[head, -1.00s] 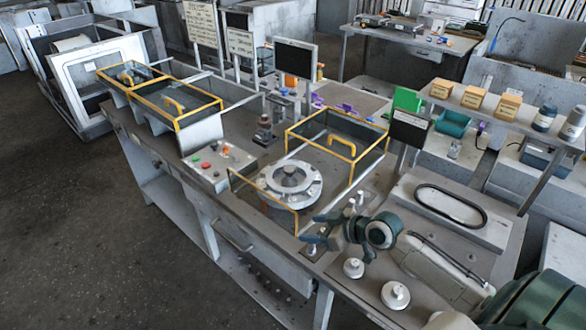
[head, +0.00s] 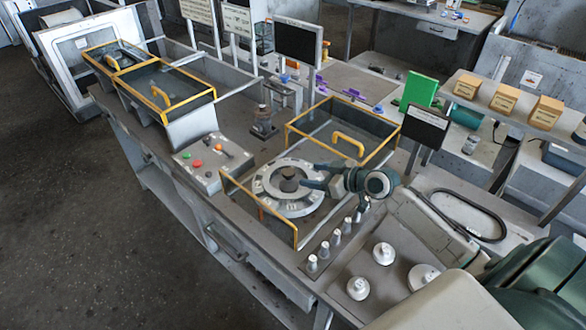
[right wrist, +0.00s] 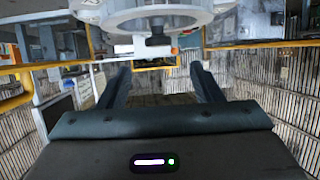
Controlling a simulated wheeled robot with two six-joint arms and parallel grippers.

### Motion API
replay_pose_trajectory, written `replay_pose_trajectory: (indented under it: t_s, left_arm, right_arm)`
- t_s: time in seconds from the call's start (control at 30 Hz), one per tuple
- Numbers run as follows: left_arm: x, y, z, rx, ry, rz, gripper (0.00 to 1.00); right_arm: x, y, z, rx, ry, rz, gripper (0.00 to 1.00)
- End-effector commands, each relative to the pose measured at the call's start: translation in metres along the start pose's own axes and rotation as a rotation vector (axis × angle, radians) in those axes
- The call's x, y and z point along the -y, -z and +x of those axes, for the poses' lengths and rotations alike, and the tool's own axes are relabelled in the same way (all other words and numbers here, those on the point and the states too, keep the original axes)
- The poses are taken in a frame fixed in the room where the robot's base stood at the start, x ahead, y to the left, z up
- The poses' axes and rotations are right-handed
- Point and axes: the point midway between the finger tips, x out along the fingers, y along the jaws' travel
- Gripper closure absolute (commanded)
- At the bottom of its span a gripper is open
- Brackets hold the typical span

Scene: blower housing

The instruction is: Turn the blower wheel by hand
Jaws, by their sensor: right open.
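The blower wheel, a pale grey round ring (head: 265,187) with a dark centre hub (head: 289,183), lies flat on the bench between yellow-framed guards. My right gripper (head: 312,175) reaches in from the right. Its two dark fingers are spread and empty, their tips over the right side of the ring near the hub. In the right wrist view, my open fingers (right wrist: 160,78) point toward the pale ring (right wrist: 125,18) and a dark knob-like part (right wrist: 158,38) at the top. I cannot tell whether the fingers touch the wheel. My left gripper is out of view.
A yellow guard frame (head: 262,212) stands in front of the wheel and a yellow-edged box (head: 352,120) behind it. A button box (head: 212,163) is to the left.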

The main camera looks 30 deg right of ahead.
Motion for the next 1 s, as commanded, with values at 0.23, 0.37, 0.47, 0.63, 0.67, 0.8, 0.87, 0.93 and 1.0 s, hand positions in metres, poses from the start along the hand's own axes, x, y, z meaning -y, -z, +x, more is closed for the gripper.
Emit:
replay_pose_trajectory:
  t_s: [0.23, 0.37, 0.47, 0.63, 0.67, 0.8, 0.87, 0.93, 1.0]
  left_arm:
    - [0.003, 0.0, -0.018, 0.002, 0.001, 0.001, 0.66]
    - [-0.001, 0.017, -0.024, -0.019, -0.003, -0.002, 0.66]
    - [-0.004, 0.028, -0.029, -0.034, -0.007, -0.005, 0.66]
    - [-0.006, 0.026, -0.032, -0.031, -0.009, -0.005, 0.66]
    - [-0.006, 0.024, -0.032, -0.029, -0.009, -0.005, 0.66]
    - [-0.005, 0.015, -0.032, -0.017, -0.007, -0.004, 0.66]
    - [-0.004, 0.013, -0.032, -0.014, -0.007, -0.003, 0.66]
    - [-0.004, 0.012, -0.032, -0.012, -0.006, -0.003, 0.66]
    - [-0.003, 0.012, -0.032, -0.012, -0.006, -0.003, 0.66]
  right_arm:
    - [0.0, 0.004, 0.037, -0.002, 0.0, 0.007, 0.41]
    - [0.001, 0.004, 0.056, -0.002, 0.0, 0.005, 0.41]
    - [0.0, 0.003, 0.068, -0.001, 0.0, 0.003, 0.41]
    - [0.0, 0.001, 0.081, 0.001, 0.0, 0.002, 0.41]
    - [0.0, 0.001, 0.082, 0.001, 0.0, 0.001, 0.41]
    - [0.0, 0.0, 0.083, 0.001, 0.001, -0.001, 0.41]
    - [0.0, 0.0, 0.083, 0.001, 0.001, -0.001, 0.41]
    - [0.0, 0.0, 0.083, 0.001, 0.0, -0.001, 0.41]
    - [0.0, 0.0, 0.083, 0.001, 0.0, -0.001, 0.51]
